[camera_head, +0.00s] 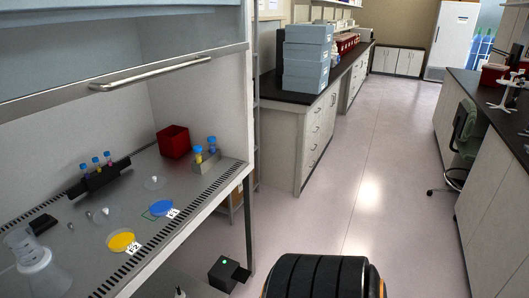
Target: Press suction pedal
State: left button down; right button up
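A small black box with a lit green spot on its top stands on the floor under the front edge of the hood bench, near the bench leg; it looks like the suction pedal (229,274). Nothing is seen touching it.
The hood bench (215,190) holds a red bin (173,141), a dark tube rack (100,180), a yellow dish (121,241), a blue dish (162,208) and a flask (42,272). Blue boxes (306,60) stand on the counter behind. The aisle floor (385,170) is clear; a chair (462,140) stands right.

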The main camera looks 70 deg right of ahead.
aim_at(241, 274)
jog(key=z, duration=2.05)
